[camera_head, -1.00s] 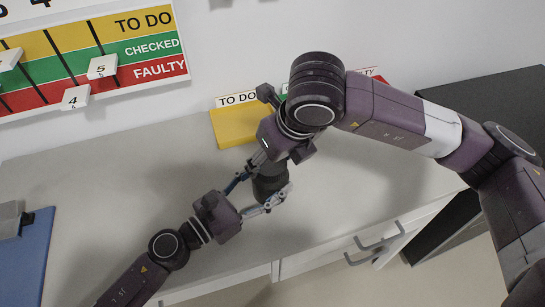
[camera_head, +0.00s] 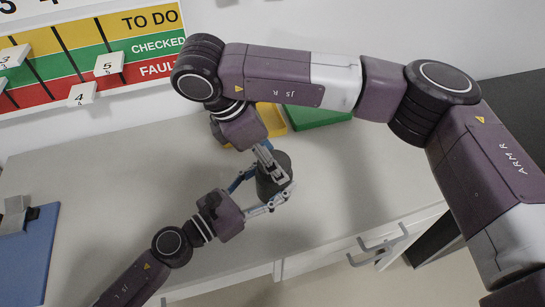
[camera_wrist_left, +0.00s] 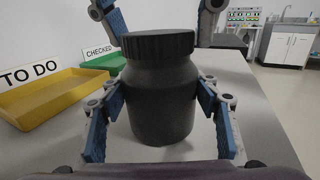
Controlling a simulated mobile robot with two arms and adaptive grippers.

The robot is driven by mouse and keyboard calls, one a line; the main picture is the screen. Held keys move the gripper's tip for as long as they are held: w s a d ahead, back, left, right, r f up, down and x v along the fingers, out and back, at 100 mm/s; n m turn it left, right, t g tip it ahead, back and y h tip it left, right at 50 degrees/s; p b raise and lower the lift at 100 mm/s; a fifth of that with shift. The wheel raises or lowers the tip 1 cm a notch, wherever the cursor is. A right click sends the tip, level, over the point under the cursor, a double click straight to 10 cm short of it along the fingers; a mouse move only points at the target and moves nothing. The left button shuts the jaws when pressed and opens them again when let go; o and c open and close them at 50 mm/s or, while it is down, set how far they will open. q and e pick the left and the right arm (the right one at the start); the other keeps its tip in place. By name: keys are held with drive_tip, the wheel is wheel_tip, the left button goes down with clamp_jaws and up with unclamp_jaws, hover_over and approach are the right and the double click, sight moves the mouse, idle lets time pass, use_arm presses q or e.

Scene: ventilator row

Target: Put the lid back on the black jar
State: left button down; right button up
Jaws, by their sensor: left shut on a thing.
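The black jar (camera_head: 268,190) stands upright on the counter; its body also fills the middle of the left wrist view (camera_wrist_left: 163,105). The black ribbed lid (camera_wrist_left: 158,44) sits on top of the jar and looks level; I cannot tell how tightly it is on. My left gripper (camera_head: 260,195) is shut around the jar body, one finger on each side. My right gripper (camera_head: 271,168) is over the top of the jar. In the left wrist view its fingers are spread on either side of the lid, with a small gap visible at the right.
A yellow tray (camera_wrist_left: 55,98) labelled TO DO and a green tray (camera_head: 318,116) stand behind the jar against the wall. A blue clipboard (camera_head: 25,255) lies at the left. The counter between clipboard and jar is clear. Drawers (camera_head: 350,240) are below the front edge.

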drive_tip(key=m, duration=0.2)
drive_tip(key=m+g, duration=0.1)
drive_tip(key=m, duration=0.1)
drive_tip(key=shift+w+g, duration=0.15)
drive_tip(key=shift+g, duration=0.15)
drive_tip(key=o, duration=0.8)
drive_tip(key=shift+o, duration=0.2)
drive_tip(key=shift+r, duration=2.3)
drive_tip(key=shift+c, duration=0.6)
